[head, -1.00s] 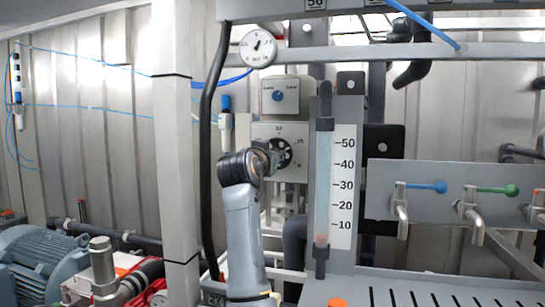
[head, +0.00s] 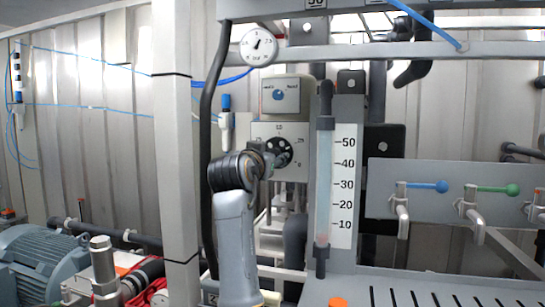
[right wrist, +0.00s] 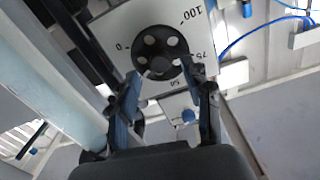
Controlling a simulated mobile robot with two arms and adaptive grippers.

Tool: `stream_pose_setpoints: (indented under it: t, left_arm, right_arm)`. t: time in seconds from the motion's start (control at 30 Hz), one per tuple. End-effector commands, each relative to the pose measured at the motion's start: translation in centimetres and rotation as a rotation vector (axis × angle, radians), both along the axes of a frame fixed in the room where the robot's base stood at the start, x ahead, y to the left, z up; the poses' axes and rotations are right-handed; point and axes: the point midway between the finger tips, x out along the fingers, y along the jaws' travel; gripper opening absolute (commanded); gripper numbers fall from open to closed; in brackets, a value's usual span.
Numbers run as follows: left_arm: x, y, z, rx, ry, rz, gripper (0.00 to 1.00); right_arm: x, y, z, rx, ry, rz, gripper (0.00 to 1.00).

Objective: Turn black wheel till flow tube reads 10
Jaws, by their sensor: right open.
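The black wheel (head: 279,152) sits on a pale dial plate (head: 296,133); the right wrist view shows it (right wrist: 162,52) with round holes and the marks 0, 50, 75 and 100 around it. My right gripper (head: 268,157) is in front of the wheel, partly covering it. In the right wrist view its two fingers (right wrist: 161,73) are open, their tips near the wheel's two sides; I cannot tell if they touch it. The flow tube (head: 323,185) stands upright beside a scale (head: 343,190) marked 10 to 50. A faint reddish float (head: 322,240) sits below the 10 mark. My left gripper is out of view.
A grey box with a blue knob (head: 278,95) is above the wheel, and a round gauge (head: 259,47) higher up. A white post (head: 177,130) and black hose (head: 207,130) stand left of my arm. Taps with blue (head: 441,186) and green (head: 512,189) handles are on the right.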

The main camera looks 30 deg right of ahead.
Motion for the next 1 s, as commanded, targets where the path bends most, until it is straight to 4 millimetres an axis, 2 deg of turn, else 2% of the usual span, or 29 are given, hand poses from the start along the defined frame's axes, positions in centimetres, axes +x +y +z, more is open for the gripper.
stream_pose_setpoints:
  t: [0.03,0.2,0.4,0.6,1.0]
  left_arm:
    - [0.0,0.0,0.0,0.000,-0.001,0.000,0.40]
    - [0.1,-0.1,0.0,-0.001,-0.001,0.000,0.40]
    - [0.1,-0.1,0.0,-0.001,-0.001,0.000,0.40]
    - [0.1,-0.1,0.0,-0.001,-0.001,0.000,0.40]
    - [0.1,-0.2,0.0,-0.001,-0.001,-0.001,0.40]
  right_arm:
    - [-0.7,1.1,0.0,0.000,-0.002,0.004,0.49]
    - [-3.0,3.8,-0.1,0.002,-0.001,0.004,0.49]
    - [-5.0,6.0,-0.1,0.002,0.000,0.002,0.49]
    - [-5.6,6.7,-0.1,0.002,0.003,0.001,0.49]
    - [-5.6,6.7,-0.1,0.001,0.002,0.000,0.49]
